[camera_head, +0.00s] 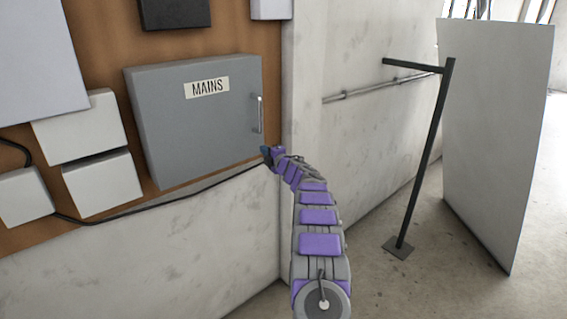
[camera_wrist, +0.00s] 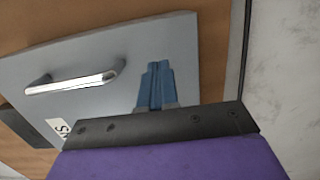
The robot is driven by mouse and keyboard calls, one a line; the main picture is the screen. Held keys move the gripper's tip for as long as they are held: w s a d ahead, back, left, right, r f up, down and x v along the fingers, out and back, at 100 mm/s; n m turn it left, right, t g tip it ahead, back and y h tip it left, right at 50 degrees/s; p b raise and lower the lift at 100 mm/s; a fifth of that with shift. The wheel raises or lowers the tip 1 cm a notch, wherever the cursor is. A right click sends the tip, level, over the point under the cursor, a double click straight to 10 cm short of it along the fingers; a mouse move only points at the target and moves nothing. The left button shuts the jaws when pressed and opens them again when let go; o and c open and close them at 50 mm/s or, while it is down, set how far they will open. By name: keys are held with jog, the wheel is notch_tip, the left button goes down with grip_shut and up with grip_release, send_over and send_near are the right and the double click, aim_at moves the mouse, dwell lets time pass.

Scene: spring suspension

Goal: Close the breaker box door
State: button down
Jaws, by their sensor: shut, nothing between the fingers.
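The breaker box (camera_head: 195,120) is a grey metal box with a "MAINS" label, fixed to the brown board. Its door (camera_head: 205,135) looks closed, lying flush with the front of the box. A metal handle (camera_head: 258,114) sits near the door's right edge; the handle also shows in the wrist view (camera_wrist: 75,83). My gripper (camera_head: 266,151) is just below and right of the handle, near the lower right corner of the box. In the wrist view its blue fingers (camera_wrist: 157,85) are together and empty, in front of the door, apart from the handle.
White boxes (camera_head: 80,125) and a black cable (camera_head: 150,203) lie left of and below the breaker box. A wall corner stands right of it. A dark post (camera_head: 425,155) and a white panel (camera_head: 492,130) stand further right, with open floor around them.

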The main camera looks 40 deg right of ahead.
jog(key=shift+s+d, duration=0.65)
jog(key=shift+s, duration=3.95)
jog(key=a+r+m+g+h, duration=0.3)
jog(key=a+r+m, duration=0.25)
jog(key=a, duration=0.45)
jog(key=s+a+f+m+g, duration=0.1)
jog(key=s+a+m+g, duration=0.6)
jog(key=a, duration=0.7)
jog(key=s+a+f+m+g+y, duration=0.1)
jog(key=s+a+f+g, duration=0.1)
jog(key=s+a, duration=0.7)
jog(key=s+a+f+m+g+y, duration=0.1)
jog(key=s+a, duration=0.8)
jog(key=s, duration=1.2)
jog(key=s+a+f+m+g+y, duration=0.2)
jog(key=s+a+f+g, duration=0.3)
jog(key=s, duration=1)
jog(key=a+g+y, duration=0.1)
jog(key=a, duration=0.2)
jog(key=shift+s+a+g, duration=0.15)
jog(key=shift+a+g, duration=0.15)
jog(key=shift+a, duration=0.1)
